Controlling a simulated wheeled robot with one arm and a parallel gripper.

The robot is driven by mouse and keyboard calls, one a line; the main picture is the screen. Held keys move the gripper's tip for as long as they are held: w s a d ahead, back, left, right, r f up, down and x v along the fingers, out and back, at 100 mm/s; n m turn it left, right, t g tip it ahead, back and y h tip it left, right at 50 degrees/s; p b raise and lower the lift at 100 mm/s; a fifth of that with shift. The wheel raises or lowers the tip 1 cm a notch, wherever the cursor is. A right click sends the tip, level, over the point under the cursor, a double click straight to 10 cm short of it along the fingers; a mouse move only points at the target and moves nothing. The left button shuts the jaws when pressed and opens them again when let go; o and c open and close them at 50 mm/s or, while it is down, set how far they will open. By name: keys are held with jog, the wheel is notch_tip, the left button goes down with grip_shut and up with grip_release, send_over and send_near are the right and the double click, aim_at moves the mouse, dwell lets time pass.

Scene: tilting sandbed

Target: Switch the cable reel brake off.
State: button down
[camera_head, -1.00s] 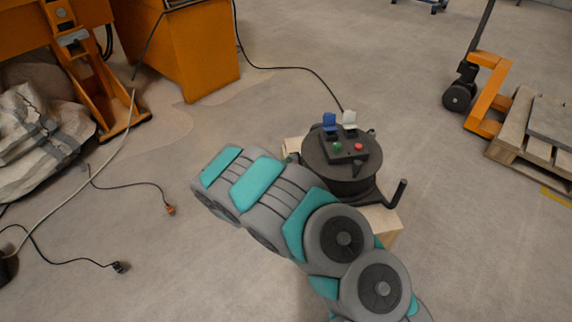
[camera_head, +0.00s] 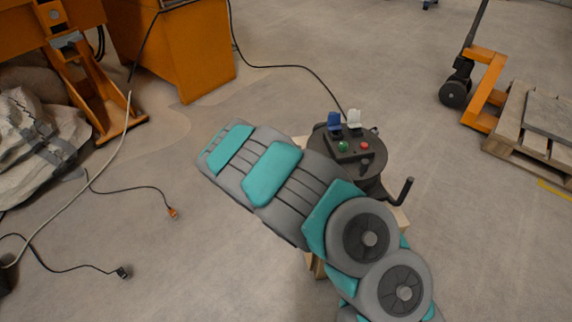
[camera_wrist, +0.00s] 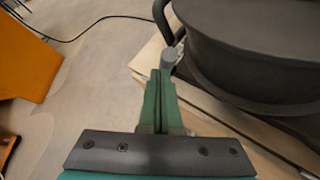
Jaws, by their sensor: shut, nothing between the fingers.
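The cable reel (camera_head: 372,180) is a dark drum with a wooden base, right of centre in the head view. On its top are a blue flap, a white flap, a green button, a red button and a small black knob (camera_head: 365,163). A black crank handle (camera_head: 403,191) sticks out at its right. In the wrist view the drum (camera_wrist: 255,50) fills the upper right. My gripper (camera_wrist: 160,76) is shut and empty beside it. Its tips are close to a grey round-ended peg (camera_wrist: 169,57) by a black curved bar (camera_wrist: 163,20); I cannot tell whether they touch. My arm hides the reel's lower left side.
The wooden base (camera_wrist: 215,115) lies under the drum. A black cable (camera_head: 300,68) runs from the orange cabinet (camera_head: 190,50) towards the reel. Loose cables (camera_head: 130,188) lie on the floor at left. A pallet (camera_head: 530,130) and orange pallet jack (camera_head: 485,90) stand at right.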

jog(key=shift+w+a+r, duration=0.15)
jog(key=shift+w+r, duration=0.15)
jog(key=shift+w, duration=0.2)
jog(key=shift+w+a+r, duration=0.1)
jog(key=shift+w+r, duration=0.15)
jog(key=shift+w, duration=0.2)
jog(key=shift+r, duration=0.85)
jog(key=w+a+v, duration=0.1)
jog(key=a+v, duration=0.1)
jog(key=v, duration=1.1)
jog(key=shift+w+r, duration=0.15)
jog(key=shift+r, duration=0.1)
